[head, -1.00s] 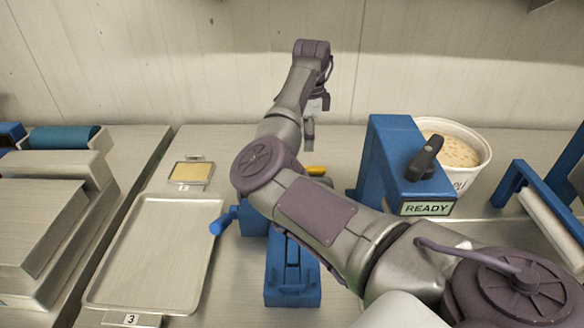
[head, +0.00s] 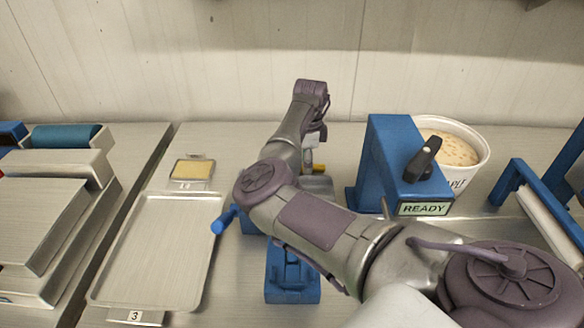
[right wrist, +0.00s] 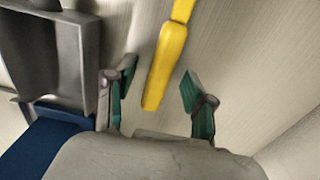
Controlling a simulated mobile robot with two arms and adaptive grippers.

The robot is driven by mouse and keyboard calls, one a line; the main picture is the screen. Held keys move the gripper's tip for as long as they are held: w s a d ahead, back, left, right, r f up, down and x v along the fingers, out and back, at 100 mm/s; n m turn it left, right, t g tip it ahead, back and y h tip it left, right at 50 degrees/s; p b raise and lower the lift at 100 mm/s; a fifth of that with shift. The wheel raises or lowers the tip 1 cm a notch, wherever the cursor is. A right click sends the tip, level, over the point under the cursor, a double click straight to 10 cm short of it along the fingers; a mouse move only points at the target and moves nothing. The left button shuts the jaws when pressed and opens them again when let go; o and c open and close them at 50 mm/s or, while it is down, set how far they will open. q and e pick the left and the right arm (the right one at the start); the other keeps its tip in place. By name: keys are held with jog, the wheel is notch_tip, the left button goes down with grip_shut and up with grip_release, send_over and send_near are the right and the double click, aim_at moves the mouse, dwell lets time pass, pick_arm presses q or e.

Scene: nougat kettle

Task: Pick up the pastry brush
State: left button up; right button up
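A yellow handle, which looks like the pastry brush (right wrist: 166,62), lies on the metal bench in the right wrist view. A small yellow bit of it shows in the head view (head: 319,167), mostly hidden by my right arm. No bristles can be made out. My right gripper (right wrist: 160,77) is open, its two green-padded fingers on either side of the handle's near end, with gaps on both sides. In the head view, the right gripper (head: 309,160) points down beside the yellow bit. My left gripper is not in view.
A blue machine with a READY sign (head: 425,208) stands right of my gripper, with a white tub (head: 463,180) behind it. A blue stand (head: 292,290) sits below my arm. An empty metal tray (head: 155,250) and a small tray (head: 192,169) are at left.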

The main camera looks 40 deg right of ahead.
grip_shut()
jog(key=shift+r, duration=0.1)
notch_tip(320, 180, up, 18)
jog(key=b, duration=0.1)
dwell(0.6)
